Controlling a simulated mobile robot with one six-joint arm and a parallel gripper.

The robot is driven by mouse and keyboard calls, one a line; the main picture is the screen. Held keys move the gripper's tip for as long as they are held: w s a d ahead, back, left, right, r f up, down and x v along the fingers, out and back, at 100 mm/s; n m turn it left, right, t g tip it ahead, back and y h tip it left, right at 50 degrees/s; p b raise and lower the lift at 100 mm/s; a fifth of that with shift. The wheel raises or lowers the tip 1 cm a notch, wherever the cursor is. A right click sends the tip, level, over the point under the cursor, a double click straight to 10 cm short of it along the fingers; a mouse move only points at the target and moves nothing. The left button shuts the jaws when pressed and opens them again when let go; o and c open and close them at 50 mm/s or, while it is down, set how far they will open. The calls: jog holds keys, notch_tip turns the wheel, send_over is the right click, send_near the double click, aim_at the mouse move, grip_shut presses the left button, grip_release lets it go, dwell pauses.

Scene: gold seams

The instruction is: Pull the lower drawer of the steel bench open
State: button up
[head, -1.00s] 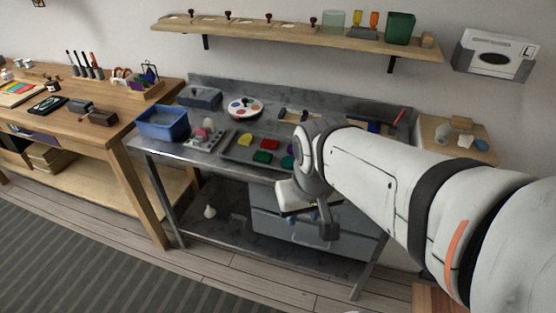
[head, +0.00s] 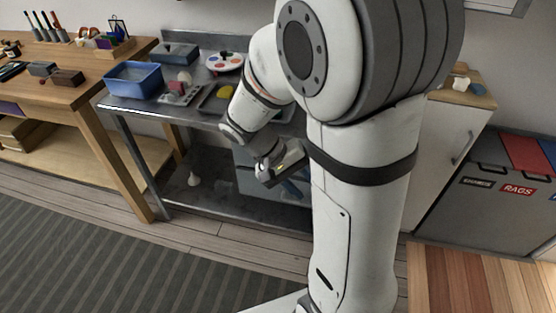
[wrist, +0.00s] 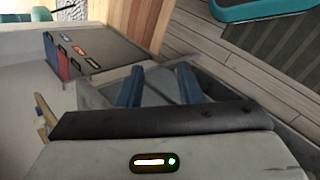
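The steel bench (head: 118,104) stands in the middle of the head view, with a grey drawer unit (head: 247,182) under its top on the right. My arm hides most of the drawer fronts, so I cannot tell from here how the lower drawer stands. My gripper (head: 290,174) is low in front of the drawer unit. In the wrist view my gripper (wrist: 159,70) shows two blue fingers, spread apart. Grey metal surfaces lie around and beyond them. I see no clear handle between the fingers and cannot tell whether they touch the drawer.
A blue bin (head: 133,79) and a paint palette (head: 224,62) are on the bench top. A wooden workbench (head: 70,97) stands to the left. A white cabinet (head: 445,150) and labelled grey bins (head: 490,205) stand to the right. The floor in front, with a striped rug (head: 90,255), is clear.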

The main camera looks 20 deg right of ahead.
jog(key=w+d+f+h+b, duration=0.1)
jog(key=w+f+h+b, duration=0.35)
jog(key=f, duration=0.45)
jog(key=w+d+f+h+b, duration=0.2)
jog(key=w+f+h+b, duration=0.25)
jog(key=f, duration=0.55)
jog(key=n+t+h+b, duration=0.3)
jog(key=t+h+b, duration=0.1)
jog(key=t+b, duration=0.35)
send_near(300, 202)
jog(key=p+x, duration=0.1)
jog(key=x, duration=0.2)
jog(key=shift+y, duration=0.3)
jog(key=b+x, duration=0.1)
jog(key=x, duration=0.5)
jog(key=shift+d, duration=0.4)
grip_shut()
jog(key=shift+d, duration=0.1)
